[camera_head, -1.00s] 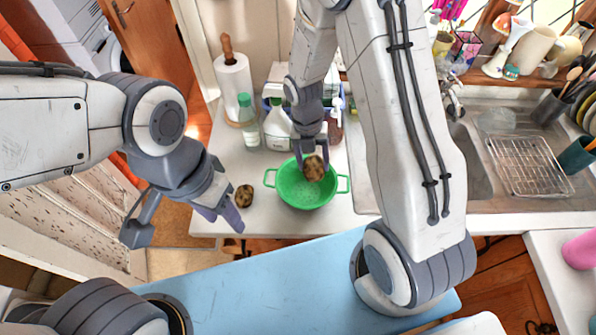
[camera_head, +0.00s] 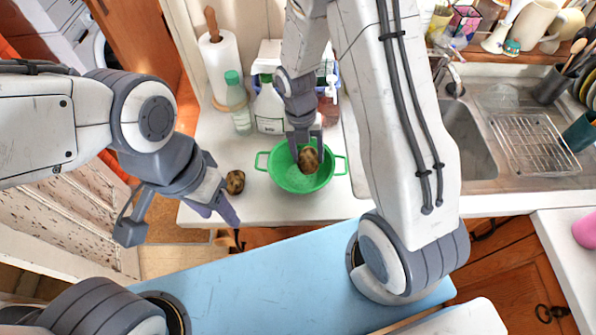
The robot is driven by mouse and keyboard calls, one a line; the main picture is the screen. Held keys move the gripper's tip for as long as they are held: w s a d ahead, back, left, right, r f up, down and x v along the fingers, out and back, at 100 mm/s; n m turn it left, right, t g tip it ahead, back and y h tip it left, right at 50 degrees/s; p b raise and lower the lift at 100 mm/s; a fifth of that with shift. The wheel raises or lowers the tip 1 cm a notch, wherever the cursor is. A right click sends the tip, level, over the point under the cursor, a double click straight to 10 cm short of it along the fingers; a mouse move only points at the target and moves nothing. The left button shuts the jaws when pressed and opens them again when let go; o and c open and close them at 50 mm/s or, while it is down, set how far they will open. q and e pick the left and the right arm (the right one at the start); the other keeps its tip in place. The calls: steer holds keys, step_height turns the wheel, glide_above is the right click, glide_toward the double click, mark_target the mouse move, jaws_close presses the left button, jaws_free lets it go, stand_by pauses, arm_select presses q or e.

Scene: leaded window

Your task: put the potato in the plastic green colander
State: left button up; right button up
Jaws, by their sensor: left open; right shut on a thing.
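The green plastic colander (camera_head: 283,178) stands upright on the white counter, with a handle on each side. My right gripper (camera_head: 307,148) points down over it and is shut on a brown, speckled potato (camera_head: 309,159). The potato is over or within the colander's opening; I cannot tell its exact height above the bottom. A second brown, speckled potato-like item (camera_head: 235,182) lies on the counter to the left of the colander. My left gripper (camera_head: 184,222) is open and empty, near the counter's front left corner, left of and in front of that second item.
A sink (camera_head: 468,145) with a wire rack (camera_head: 527,143) lies to the right. Bare counter shows around the colander's front.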

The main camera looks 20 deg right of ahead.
steer(key=o, duration=1.5)
steer(key=r, duration=0.3)
steer(key=w+r+b, duration=0.1)
steer(key=r, duration=0.3)
steer(key=a+r+b, duration=0.1)
steer(key=r, duration=0.2)
steer(key=shift+w+r, duration=0.2)
steer(key=shift+w, duration=0.1)
steer(key=s+a+m+b, duration=0.2)
steer(key=s+a+m, duration=0.1)
steer(key=s+m, duration=0.3)
steer(key=s+a+m+t+y+b, duration=0.1)
steer(key=s+a+m, duration=0.3)
steer(key=s+m, duration=0.3)
steer(key=s+a+m+y+b, duration=0.1)
steer(key=s+a+m+b, duration=0.1)
steer(key=s+a+m, duration=0.2)
steer(key=shift+s+r+m+t+b, duration=0.15)
steer(key=shift+s+m, duration=0.35)
steer(key=shift+m, duration=0.65)
steer(key=shift+s+r+m+t+b, duration=0.1)
steer(key=shift+s+m, duration=0.4)
steer(key=shift+m, duration=0.7)
steer(key=shift+s+r+m+t+b, duration=0.15)
steer(key=shift+s+m, duration=0.35)
steer(key=shift+m, duration=0.65)
